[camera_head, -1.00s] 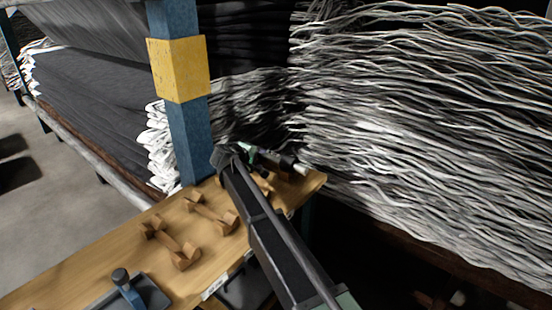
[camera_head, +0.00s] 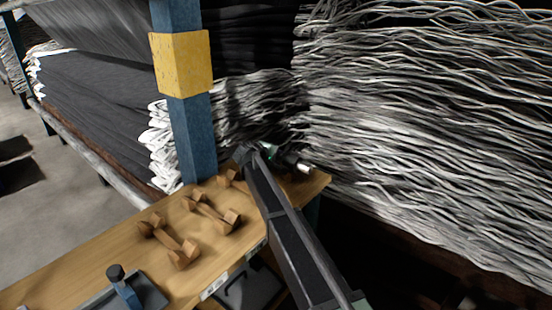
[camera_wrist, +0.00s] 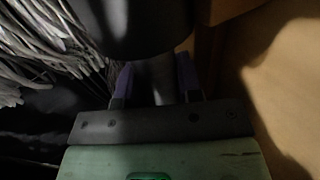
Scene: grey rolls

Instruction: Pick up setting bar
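My gripper (camera_wrist: 155,90) has two purple-tinted fingers that stand apart in the wrist view. A grey, shaded shaft (camera_wrist: 154,75), possibly the setting bar, lies between them. It runs up to a thick dark rounded form (camera_wrist: 135,25). Shadow hides whether the fingers touch the shaft. In the head view, my arm reaches to the far right end of the wooden bench top (camera_head: 75,268). There my gripper is mostly hidden behind my arm. A small pale cylindrical piece (camera_head: 302,166) shows beside it; I cannot tell what it belongs to.
Wooden cradles (camera_head: 170,243) and (camera_head: 212,213) stand empty on the bench. A grey tray (camera_head: 150,290) with a blue post lies at the front left. A blue upright with a yellow block (camera_head: 181,63) stands behind. Grey strand bundles (camera_head: 430,130) fill the right.

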